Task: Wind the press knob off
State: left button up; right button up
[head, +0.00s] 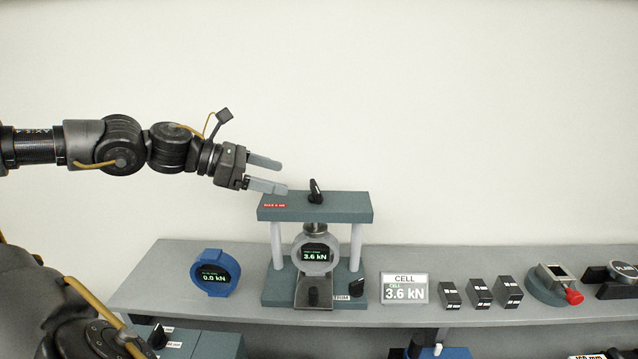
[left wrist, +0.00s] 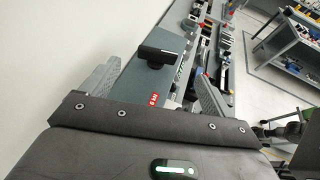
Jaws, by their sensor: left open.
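The press (head: 315,206) stands on the grey bench, with a teal top beam, two pale columns and a teal base. Its black press knob (head: 315,191) sits on top of the beam, its bar nearly upright in the head view. A ring gauge under the beam (head: 315,252) reads 3.6 kN. My left gripper (head: 279,176) is open and empty, just left of the knob and a little above the beam. In the left wrist view the knob (left wrist: 158,56) lies ahead between the open fingers, apart from them. My right gripper is not in view.
A blue gauge (head: 215,273) reading 0.0 kN stands left of the press. A CELL display (head: 404,288) reading 3.6 kN, several dark blocks (head: 479,292) and a red-tipped fixture (head: 553,285) stand to the right. A smaller black knob (head: 356,286) is on the press base. Space above the beam is clear.

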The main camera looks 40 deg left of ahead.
aim_at(313, 186)
pick_arm(q)
jog(key=shift+p+x, duration=0.95)
jog(key=shift+x, duration=0.25)
jog(key=p+x, duration=0.2)
jog(key=x, duration=0.3)
jog(key=shift+w+a+p, duration=0.15)
jog(key=shift+w+p, duration=0.1)
jog(key=shift+p, duration=0.05)
jog(key=shift+f, duration=0.35)
jog(key=shift+w+d, duration=0.25)
jog(key=shift+d, duration=0.2)
jog(key=shift+w+d+f, duration=0.2)
jog(key=shift+w+f, duration=0.1)
jog(key=shift+w, duration=0.15)
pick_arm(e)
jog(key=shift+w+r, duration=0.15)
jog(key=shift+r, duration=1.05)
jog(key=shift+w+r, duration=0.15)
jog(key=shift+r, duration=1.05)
pick_arm(q)
jog(key=shift+d, duration=0.1)
jog(key=shift+c, duration=0.2)
jog(key=c, duration=0.9)
jog(key=shift+c, duration=0.2)
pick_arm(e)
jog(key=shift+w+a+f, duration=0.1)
